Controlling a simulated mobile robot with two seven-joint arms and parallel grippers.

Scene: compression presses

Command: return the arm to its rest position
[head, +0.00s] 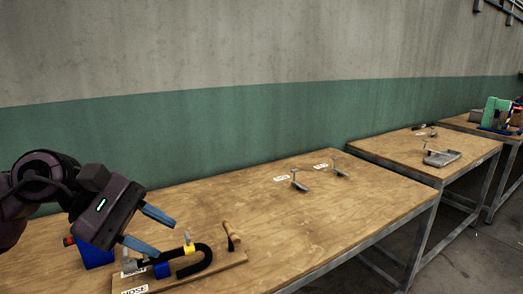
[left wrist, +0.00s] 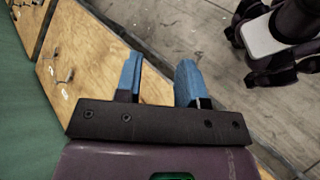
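My left gripper (head: 158,232) comes in from the left in the head view. Its two blue fingers are spread apart with nothing between them. It hangs above the near table, beside a press board (head: 222,262) that carries a black curved hose, a blue and a yellow piece and a wooden handle (head: 231,236). In the left wrist view the gripper (left wrist: 158,78) also shows with its blue fingers apart and empty.
The near wooden table (head: 330,225) holds two small metal brackets (head: 299,182) (head: 340,169) with labels. A blue box (head: 92,254) stands below my left gripper. A second table (head: 400,148) carries a grey tray (head: 441,158). A green machine (head: 497,112) stands farther right. A wall runs behind.

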